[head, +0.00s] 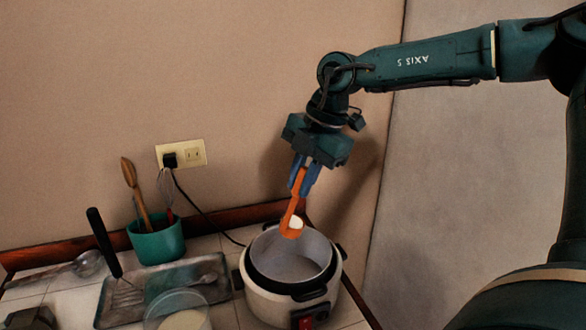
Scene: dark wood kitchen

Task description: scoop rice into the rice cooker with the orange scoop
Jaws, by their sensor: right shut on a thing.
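My right gripper (303,178) is shut on the handle of the orange scoop (290,222). The scoop hangs down from the fingers, with white rice (296,223) visible in its bowl. The scoop's bowl is above the far part of the open rice cooker (262,299), overlapping its rim in the head view. The cooker is white with a dark rim, and its pot (292,262) looks empty where I can see inside. A clear round container (178,305) with pale contents, seemingly rice, stands at the bottom edge, partly cut off. My left gripper is not in view.
A metal tray (122,312) with utensils lies left of the cooker. A teal pot (157,243) with utensils stands behind it, and a ladle (88,263) lies at the left. A black cord runs from the wall outlet (181,153) towards the cooker.

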